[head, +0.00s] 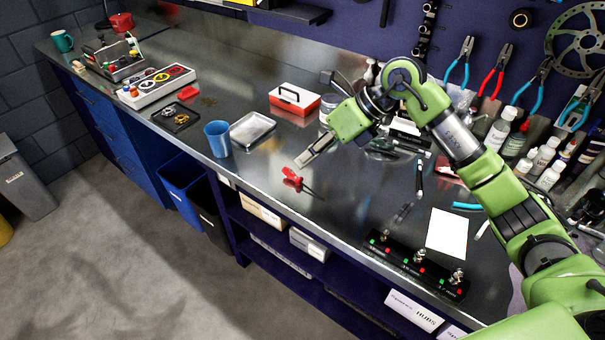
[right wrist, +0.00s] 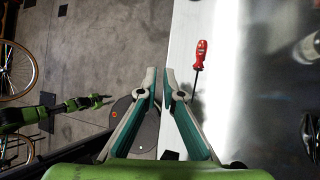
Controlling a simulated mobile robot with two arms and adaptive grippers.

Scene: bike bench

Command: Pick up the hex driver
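The hex driver, with a red handle (head: 291,176) and thin dark shaft, lies on the metal bench top near its front edge. It also shows in the right wrist view (right wrist: 201,52), to the right of the fingertips and apart from them. My right gripper (head: 302,161) is above the bench, just beyond the driver in the head view. In the right wrist view its fingers (right wrist: 160,73) converge with nothing held between them; they look shut. My left arm does not show in the head view. Its gripper (right wrist: 103,100) is small at the left of the right wrist view, its opening unclear.
A blue cup (head: 217,139) and a metal tray (head: 252,130) stand left of the driver. A red-and-white box (head: 294,101) is behind it. A black panel (head: 415,264) with lit buttons and a white sheet (head: 447,233) lie to the right. Bench around the driver is clear.

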